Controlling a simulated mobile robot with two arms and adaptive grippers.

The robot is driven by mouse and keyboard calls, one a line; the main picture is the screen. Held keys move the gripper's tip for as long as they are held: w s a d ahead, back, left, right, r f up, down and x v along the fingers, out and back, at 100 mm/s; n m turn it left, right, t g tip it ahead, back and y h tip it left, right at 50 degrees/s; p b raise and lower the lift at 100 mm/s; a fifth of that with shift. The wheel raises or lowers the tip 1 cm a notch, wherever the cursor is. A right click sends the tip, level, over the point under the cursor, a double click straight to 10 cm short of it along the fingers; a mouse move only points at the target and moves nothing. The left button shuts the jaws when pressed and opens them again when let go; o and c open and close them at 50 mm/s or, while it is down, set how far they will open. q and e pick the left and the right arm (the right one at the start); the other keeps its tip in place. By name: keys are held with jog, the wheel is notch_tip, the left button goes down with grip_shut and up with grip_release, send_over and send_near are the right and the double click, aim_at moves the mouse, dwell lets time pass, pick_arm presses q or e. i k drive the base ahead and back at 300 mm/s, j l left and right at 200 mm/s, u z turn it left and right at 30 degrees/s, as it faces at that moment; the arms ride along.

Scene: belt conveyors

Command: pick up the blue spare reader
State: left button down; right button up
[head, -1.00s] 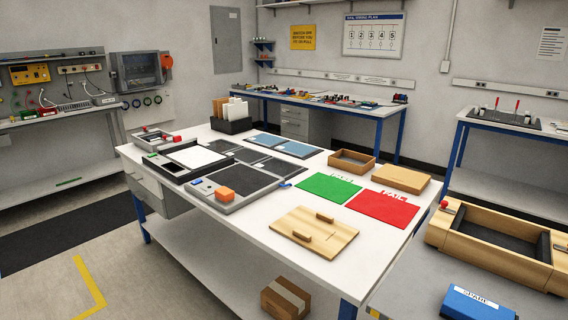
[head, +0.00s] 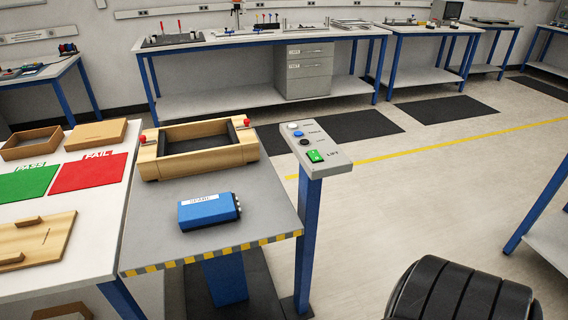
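The blue spare reader (head: 208,211) is a small blue box with a white label on top that seems to read SPARE. It lies on the front half of a grey lift table (head: 262,213) in the head view. Dark connectors show at its right end. Neither of my grippers is in view, and nothing touches the reader.
A wooden frame with red knobs (head: 197,148) sits behind the reader. A control post with buttons (head: 317,156) stands at the table's right edge. The white table (head: 93,219) with green and red mats adjoins at left. Open floor (head: 400,190) lies to the right.

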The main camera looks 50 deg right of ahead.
aim_at(222, 208)
jog(key=z, duration=0.95)
